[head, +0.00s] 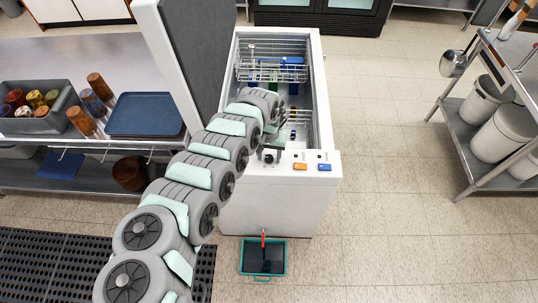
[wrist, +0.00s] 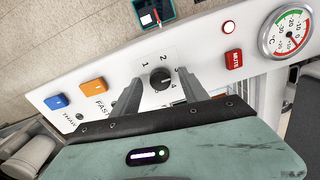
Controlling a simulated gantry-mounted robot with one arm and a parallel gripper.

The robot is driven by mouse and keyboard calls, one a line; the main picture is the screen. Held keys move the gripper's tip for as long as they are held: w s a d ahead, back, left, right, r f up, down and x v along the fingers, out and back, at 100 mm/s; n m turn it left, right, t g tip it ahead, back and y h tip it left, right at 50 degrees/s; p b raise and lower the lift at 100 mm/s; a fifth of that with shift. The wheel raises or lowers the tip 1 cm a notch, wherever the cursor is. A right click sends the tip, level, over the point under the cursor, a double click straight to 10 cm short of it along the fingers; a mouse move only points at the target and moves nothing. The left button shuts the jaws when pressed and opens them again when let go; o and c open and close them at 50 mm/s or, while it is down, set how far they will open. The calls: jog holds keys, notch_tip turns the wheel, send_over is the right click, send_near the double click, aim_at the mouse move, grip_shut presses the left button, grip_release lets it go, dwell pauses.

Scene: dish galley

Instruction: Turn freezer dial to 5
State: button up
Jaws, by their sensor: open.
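The chest freezer (head: 272,205) stands with its lid (head: 200,45) raised and its control panel on the front top edge. The black dial (wrist: 160,78) sits on the white panel, with printed numbers 1, 2 and 4 legible around it. Its pointer setting is too small to tell. My gripper (wrist: 161,84) is open, with one finger on each side of the dial in the picture. I cannot tell whether the fingers touch it. In the head view my gripper (head: 277,148) is over the panel's left part, near the dial (head: 269,157).
An orange switch (wrist: 93,86) and a blue switch (wrist: 57,102) are left of the dial in the wrist view. A red MUTE button (wrist: 234,61) and a thermometer (wrist: 286,33) are right. Wire baskets (head: 285,70) hang inside the freezer. A teal-rimmed tray (head: 263,270) lies on the floor.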

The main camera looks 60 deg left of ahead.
jog(key=shift+c, duration=0.5)
grip_shut()
